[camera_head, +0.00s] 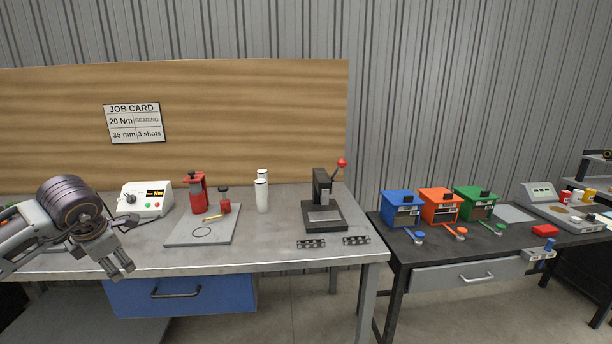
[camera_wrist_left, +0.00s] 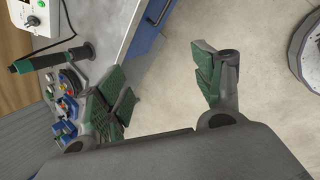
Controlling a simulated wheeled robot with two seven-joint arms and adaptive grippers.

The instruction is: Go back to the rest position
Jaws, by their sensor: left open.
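My left gripper (camera_head: 118,266) is in front of the workbench's front edge at the left of the head view, tilted downward. In the left wrist view its two fingers (camera_wrist_left: 168,88) stand well apart with nothing between them. Past the fingers there are the blue drawer front and bare floor. My right gripper does not show in either view.
The grey workbench (camera_head: 275,247) carries a white control box (camera_head: 147,199), a red device (camera_head: 197,192) on a grey plate (camera_head: 186,239), white bottles (camera_head: 262,193) and a black press (camera_head: 323,203). A dark table at right holds blue (camera_head: 399,207), orange (camera_head: 440,205) and green (camera_head: 477,203) boxes.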

